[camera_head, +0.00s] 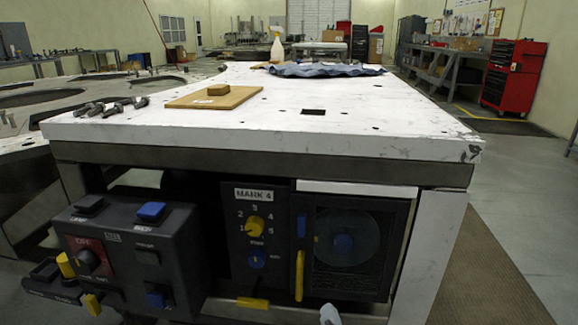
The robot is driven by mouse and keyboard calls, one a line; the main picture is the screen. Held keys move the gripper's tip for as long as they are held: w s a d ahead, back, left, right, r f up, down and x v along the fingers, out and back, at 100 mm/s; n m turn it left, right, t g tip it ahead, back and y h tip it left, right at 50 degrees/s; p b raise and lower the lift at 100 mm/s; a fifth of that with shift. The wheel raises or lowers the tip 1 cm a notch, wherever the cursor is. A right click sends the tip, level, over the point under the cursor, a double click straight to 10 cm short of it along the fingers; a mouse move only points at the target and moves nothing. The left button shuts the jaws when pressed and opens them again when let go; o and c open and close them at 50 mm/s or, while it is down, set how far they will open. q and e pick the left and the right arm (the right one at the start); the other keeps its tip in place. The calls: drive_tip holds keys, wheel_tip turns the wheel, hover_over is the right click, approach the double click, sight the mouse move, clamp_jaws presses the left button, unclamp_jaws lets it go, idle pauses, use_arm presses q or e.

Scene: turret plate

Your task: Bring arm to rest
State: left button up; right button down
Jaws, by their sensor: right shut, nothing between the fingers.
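Only a small pale part of my right gripper (329,315) shows, at the bottom edge of the head view, low in front of the table's underside. It is shut and holds nothing. Most of the right arm is out of the frame. My left gripper cannot be made out. The white turret plate table (390,125) stands ahead, with its front edge above and beyond the right gripper.
A dark control box (130,250) with knobs and buttons is at the lower left. A MARK 4 panel (257,225) and a round-windowed door (345,245) are under the table. Open floor (530,210) lies to the right.

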drive_tip(key=s+d+f+m+g+h, duration=0.35)
drive_tip(key=s+d+m, duration=0.35)
drive_tip(key=d+m, duration=0.25)
drive_tip(key=s+d+m+g+y, duration=0.2)
drive_tip(key=s+d+m+g, duration=0.15)
drive_tip(key=s+m, duration=0.5)
drive_tip(key=s+d+m+g+y, duration=0.2)
drive_tip(key=s+m+g, duration=0.35)
drive_tip(key=s, duration=0.65)
drive_tip(key=w+a+f+t+y, duration=0.3)
drive_tip(key=w+a+t, duration=0.4)
drive_tip(key=w+t, duration=0.15)
use_arm(q)
drive_tip(key=s+a+r+p, duration=0.1)
drive_tip(key=a+r+p, duration=0.1)
drive_tip(key=r+p, duration=0.5)
drive_tip(key=s+a+r+y+p, duration=0.1)
drive_tip(key=r+p, duration=0.6)
drive_tip(key=p, duration=0.8)
drive_tip(key=shift+s+a+r+n+g, duration=0.3)
drive_tip(key=shift+a+r, duration=0.1)
drive_tip(key=shift+a, duration=0.1)
use_arm(e)
drive_tip(key=s+d+r+g+h, duration=0.1)
drive_tip(key=d+r, duration=0.3)
drive_tip(key=r, duration=1.1)
drive_tip(key=shift+s+d, duration=0.2)
drive_tip(key=shift+s, duration=0.15)
drive_tip(key=shift+m+h, duration=0.25)
